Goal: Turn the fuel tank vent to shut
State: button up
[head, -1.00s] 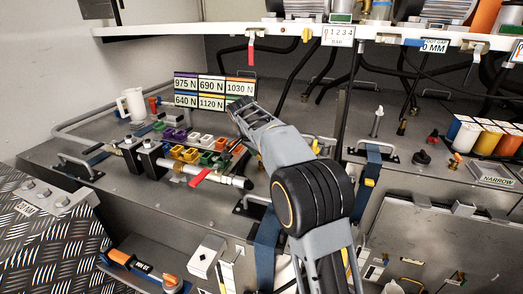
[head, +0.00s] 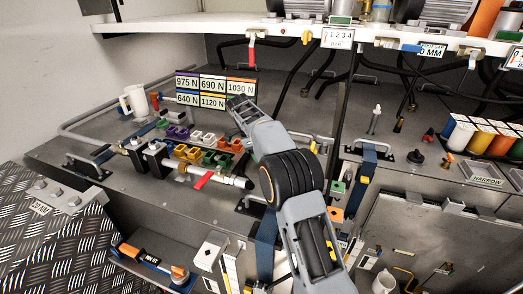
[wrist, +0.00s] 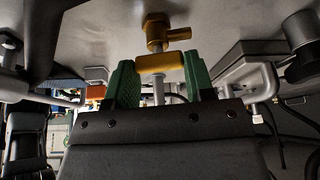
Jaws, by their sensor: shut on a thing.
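In the wrist view, a yellow-brass fitting (wrist: 156,28) hangs from a grey surface, with a short stub pointing right. Just below it is a yellow crosspiece (wrist: 160,63), probably the vent's handle, with a pale stem under it. My gripper (wrist: 161,80) has its green fingers on both sides of the crosspiece and is shut on it. In the head view my arm reaches up and left over the tank deck. My fingertips and the held piece cannot be made out there. I cannot tell the vent's setting.
Force labels (head: 213,92) stand behind my arm. A white mug (head: 134,101), coloured blocks (head: 188,152) and a red lever (head: 203,180) are left of it. A white shelf (head: 180,28) crosses above.

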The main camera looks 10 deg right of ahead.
jog(key=shift+m+g+y, duration=0.3)
jog(key=shift+m, duration=0.6)
jog(key=o, duration=0.9)
jog(key=shift+r, duration=0.5)
jog(key=s+r+b, duration=0.2)
jog(key=s+r, duration=0.2)
jog(key=s+r+b, duration=0.1)
jog(key=s+r, duration=0.3)
jog(key=s, duration=0.1)
jog(key=s+r+b, duration=0.2)
jog(key=s+r, duration=0.2)
jog(key=s, duration=0.1)
jog(key=shift+b, duration=0.35)
